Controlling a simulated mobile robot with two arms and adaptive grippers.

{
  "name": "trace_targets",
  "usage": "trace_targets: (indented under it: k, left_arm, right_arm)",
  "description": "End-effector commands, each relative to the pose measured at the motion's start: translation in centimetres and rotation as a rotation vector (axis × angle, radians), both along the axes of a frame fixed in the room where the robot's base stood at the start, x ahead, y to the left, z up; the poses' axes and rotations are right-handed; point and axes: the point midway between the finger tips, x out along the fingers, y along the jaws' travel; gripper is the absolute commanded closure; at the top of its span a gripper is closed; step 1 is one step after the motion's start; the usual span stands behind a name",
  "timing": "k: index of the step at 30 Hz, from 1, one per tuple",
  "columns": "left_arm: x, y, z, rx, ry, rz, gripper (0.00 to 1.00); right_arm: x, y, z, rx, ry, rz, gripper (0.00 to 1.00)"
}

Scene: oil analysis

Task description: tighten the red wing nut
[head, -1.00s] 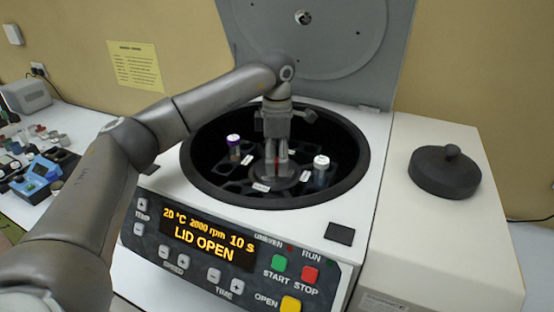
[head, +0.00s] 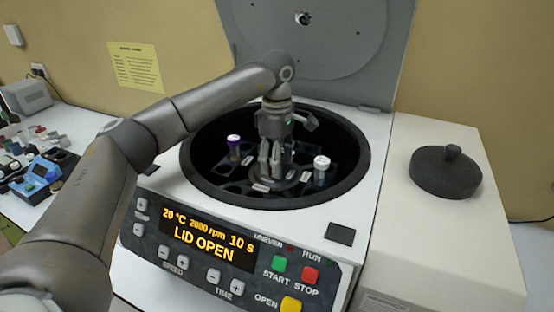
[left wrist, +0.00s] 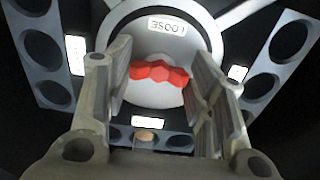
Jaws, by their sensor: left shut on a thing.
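The red wing nut (left wrist: 159,72) sits on the round pale hub (left wrist: 150,95) at the middle of the rotor, in the left wrist view. A label on the hub (left wrist: 167,27) reads LOOSE, upside down. My left gripper (head: 276,163) points down into the open centrifuge bowl (head: 345,188). Its two fingers stand on either side of the wing nut, shut on its wings; the fingers also show in the left wrist view (left wrist: 158,88). In the head view the fingers hide the wing nut. My right gripper is not in view.
A purple-capped tube (head: 234,141) and a white-capped tube (head: 321,164) stand in the rotor near the gripper. The raised lid (head: 310,45) is behind. A black round cover (head: 445,171) lies on the casing at right. The display (head: 208,234) reads LID OPEN.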

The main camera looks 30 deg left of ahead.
Motion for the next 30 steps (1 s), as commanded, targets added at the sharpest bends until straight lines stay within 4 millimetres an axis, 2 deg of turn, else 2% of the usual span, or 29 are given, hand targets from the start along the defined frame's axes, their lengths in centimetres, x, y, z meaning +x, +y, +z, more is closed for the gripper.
trace_targets:
  k: [6, 7, 12, 23, 26, 30]
  left_arm:
    - [0.1, 0.0, 0.3, 0.000, -0.007, -0.001, 0.74]
    - [0.1, 0.0, 0.3, 0.000, -0.007, -0.001, 0.49]
    - [0.1, 0.0, 0.2, 0.000, -0.005, 0.000, 0.29]
    - [0.1, 0.0, 0.4, 0.000, -0.003, 0.000, 0.29]
    - [0.1, 0.0, 1.5, 0.000, -0.006, 0.000, 0.29]
    - [0.1, 0.0, 4.2, 0.000, -0.006, 0.001, 0.29]
  right_arm:
    - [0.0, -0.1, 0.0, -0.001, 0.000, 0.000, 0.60]
    - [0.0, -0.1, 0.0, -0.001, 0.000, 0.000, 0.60]
    - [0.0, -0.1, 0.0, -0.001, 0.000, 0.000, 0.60]
    - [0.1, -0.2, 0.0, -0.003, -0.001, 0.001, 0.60]
    - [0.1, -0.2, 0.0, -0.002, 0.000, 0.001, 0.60]
    - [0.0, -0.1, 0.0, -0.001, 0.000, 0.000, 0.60]
